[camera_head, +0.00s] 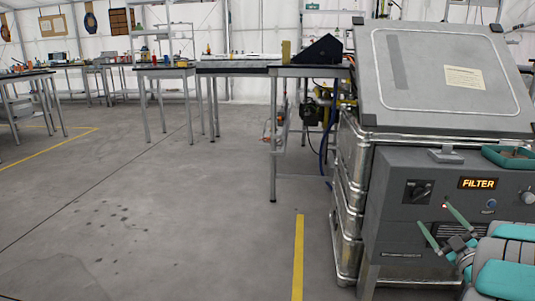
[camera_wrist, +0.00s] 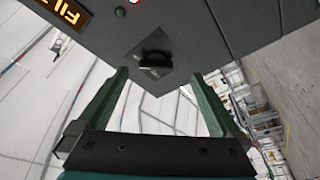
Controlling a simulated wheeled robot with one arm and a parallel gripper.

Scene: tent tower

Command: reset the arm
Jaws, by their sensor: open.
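My gripper (camera_head: 442,228) is at the lower right of the head view, in front of the grey control panel (camera_head: 390,238). Its two green fingers are spread apart with nothing between them. In the wrist view my gripper (camera_wrist: 157,95) is also open, with a finger on each side. A black rotary knob (camera_wrist: 156,60) on its square plate shows beyond the fingertips, apart from them. The same knob (camera_head: 418,191) is at the panel's upper left in the head view. My teal and grey arm comes in from the lower right corner.
Workbenches (camera_head: 165,72) line the back. The floor at left is clear, with a yellow line (camera_head: 298,255).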

